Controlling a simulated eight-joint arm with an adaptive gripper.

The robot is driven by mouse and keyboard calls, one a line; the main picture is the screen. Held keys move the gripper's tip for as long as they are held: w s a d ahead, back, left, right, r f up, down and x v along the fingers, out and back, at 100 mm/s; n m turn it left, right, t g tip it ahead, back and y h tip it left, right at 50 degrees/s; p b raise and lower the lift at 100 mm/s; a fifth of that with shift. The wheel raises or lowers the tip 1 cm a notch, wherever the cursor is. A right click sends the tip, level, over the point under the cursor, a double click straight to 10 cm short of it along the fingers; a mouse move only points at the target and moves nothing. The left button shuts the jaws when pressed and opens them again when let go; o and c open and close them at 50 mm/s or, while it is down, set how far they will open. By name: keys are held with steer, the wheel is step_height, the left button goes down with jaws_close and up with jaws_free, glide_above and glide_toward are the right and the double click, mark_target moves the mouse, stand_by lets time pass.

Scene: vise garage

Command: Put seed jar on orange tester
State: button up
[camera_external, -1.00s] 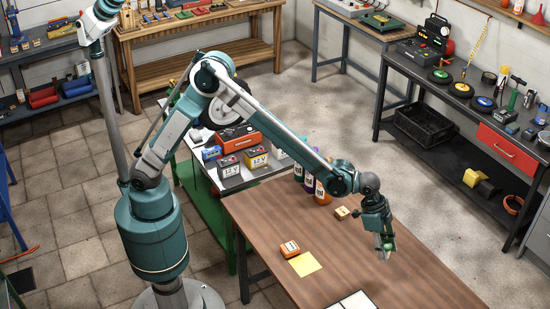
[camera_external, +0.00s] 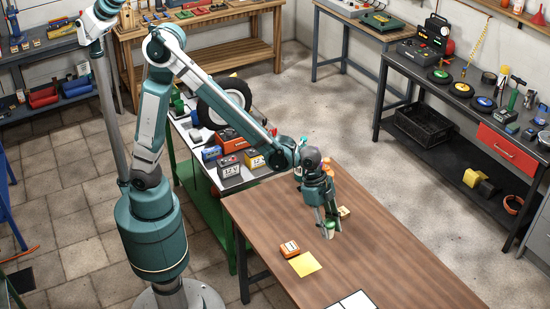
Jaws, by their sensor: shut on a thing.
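My gripper (camera_external: 329,228) is above the wooden table, shut on a small jar with a green top (camera_external: 329,226), which I take to be the seed jar. The fingers hide part of the jar. The orange tester (camera_external: 290,249) is a small orange box with a pale face, lying on the table to the left of and nearer the camera than my gripper. The jar and the tester are apart. I cannot tell exactly how high the jar is above the table.
A yellow sheet (camera_external: 305,264) lies just in front of the tester. A white-paged item (camera_external: 353,301) lies at the table's near edge. A small tan block (camera_external: 343,211) is right behind my gripper. Batteries (camera_external: 229,167) stand on the bench at the left. The table's right side is clear.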

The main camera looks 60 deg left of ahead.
steer(key=m, duration=0.1)
glide_above(293, 250)
steer(key=a, duration=0.2)
steer(key=shift+s+d+f, duration=0.1)
steer(key=shift+s+f, duration=0.05)
steer(key=shift+f, duration=0.05)
steer(key=shift+f, duration=0.1)
steer(key=shift+f+b, duration=0.55)
steer(key=shift+f, duration=2.3)
steer(key=shift+f, duration=0.15)
steer(key=shift+f+b, duration=0.45)
steer(key=shift+f, duration=1.45)
steer(key=shift+f, duration=0.2)
steer(key=o, duration=0.9)
